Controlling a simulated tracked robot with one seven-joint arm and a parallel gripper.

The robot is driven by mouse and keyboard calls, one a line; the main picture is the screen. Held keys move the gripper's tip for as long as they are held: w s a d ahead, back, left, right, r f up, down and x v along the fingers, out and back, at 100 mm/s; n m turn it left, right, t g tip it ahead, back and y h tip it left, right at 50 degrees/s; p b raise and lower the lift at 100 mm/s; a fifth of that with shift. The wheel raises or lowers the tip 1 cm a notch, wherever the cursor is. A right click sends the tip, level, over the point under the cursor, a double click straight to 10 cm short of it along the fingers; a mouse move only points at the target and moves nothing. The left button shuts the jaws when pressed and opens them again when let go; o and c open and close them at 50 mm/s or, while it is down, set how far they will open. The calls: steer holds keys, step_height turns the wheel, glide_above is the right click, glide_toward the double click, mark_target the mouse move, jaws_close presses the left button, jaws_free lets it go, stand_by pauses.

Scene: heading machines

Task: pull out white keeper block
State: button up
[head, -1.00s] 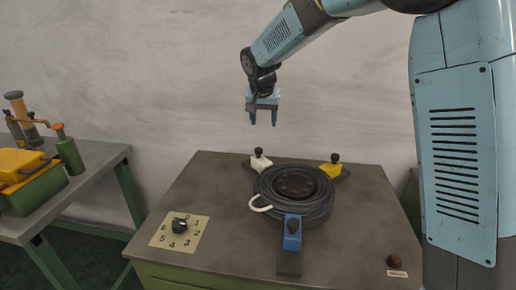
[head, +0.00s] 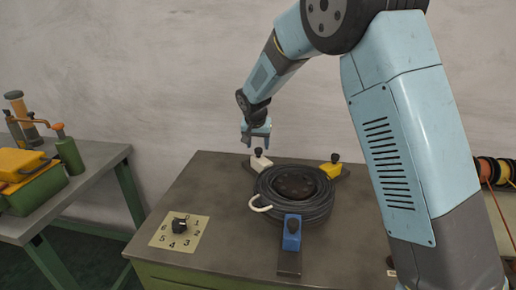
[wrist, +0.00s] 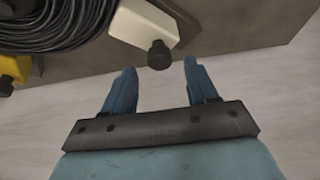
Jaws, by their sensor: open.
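The white keeper block (head: 262,164) sits at the back left edge of the black cable coil (head: 320,205), with a dark knob (head: 258,152) on top. In the wrist view the white block (wrist: 144,24) and its knob (wrist: 159,55) show beyond my fingertips. My gripper (head: 257,146) is open and empty, just above and behind the knob. In the wrist view the knob lies ahead of the gap between my fingers (wrist: 161,70), and I see no contact.
A yellow block (head: 331,170) and a blue block (head: 292,236) also stand at the coil's edge. A white cable end (head: 260,205) sticks out left. A numbered dial (head: 180,226) is at the table's left. A side bench (head: 95,170) stands further left.

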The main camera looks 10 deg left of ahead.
mark_target(262, 161)
steer(key=shift+x, duration=1.45)
steer(key=shift+c, duration=0.5)
jaws_close()
